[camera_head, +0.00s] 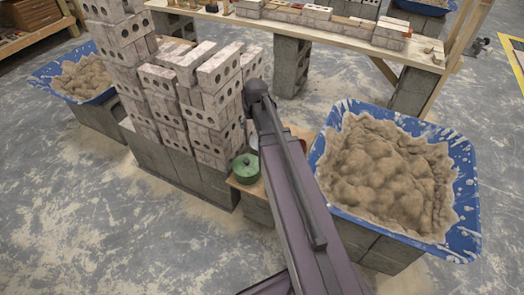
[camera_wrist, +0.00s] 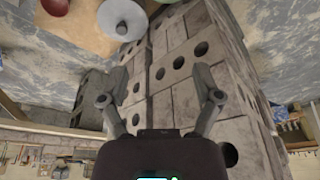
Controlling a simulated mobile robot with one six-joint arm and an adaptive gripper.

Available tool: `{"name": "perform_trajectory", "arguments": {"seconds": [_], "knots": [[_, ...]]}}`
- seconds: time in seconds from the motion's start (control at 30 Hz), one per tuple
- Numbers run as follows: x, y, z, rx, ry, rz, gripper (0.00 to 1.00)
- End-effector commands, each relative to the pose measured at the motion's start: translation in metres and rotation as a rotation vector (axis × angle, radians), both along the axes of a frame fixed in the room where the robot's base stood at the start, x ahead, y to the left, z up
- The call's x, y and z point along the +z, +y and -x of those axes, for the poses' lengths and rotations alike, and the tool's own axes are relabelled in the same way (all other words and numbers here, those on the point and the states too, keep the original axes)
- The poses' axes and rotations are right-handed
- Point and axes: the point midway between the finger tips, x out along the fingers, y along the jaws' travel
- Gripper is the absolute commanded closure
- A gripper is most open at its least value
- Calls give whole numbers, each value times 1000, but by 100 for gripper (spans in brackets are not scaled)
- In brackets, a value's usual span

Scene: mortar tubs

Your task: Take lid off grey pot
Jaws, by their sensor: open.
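In the wrist view, a round pale grey lid (camera_wrist: 123,15) with a small knob shows at the top edge, left of centre. It appears to sit on the grey pot, whose body I cannot make out. My gripper (camera_wrist: 161,98) is open in the wrist view, with nothing between its fingers. It faces the brick stack, and the grey lid lies apart from the fingers, beyond the left one in the picture. In the head view my gripper is not visible, and my arm covers most of the spot beside the green pot.
A green pot (camera_head: 245,168) stands on a wooden board (camera_head: 254,187) close to the brick stack (camera_head: 205,100). A red item (camera_wrist: 55,6) is left of the grey lid. A blue mortar tub (camera_head: 466,205) stands right of my arm, another (camera_head: 45,77) far left. A plank bench (camera_head: 340,36) stands behind.

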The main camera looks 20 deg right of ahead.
Motion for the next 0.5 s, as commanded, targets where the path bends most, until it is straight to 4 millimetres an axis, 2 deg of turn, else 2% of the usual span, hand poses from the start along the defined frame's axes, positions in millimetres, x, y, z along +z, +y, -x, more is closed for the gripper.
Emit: {"name": "perform_trajectory", "arguments": {"seconds": [0.03, 0.1, 0.3, 0.5], "knots": [[-21, -10, -9, -7, -12, 2, 18], [-33, -22, -19, -12, -30, 6, 18], [-69, -56, -42, -31, -82, 15, 18], [-92, -84, -58, -45, -121, 26, 18]]}}
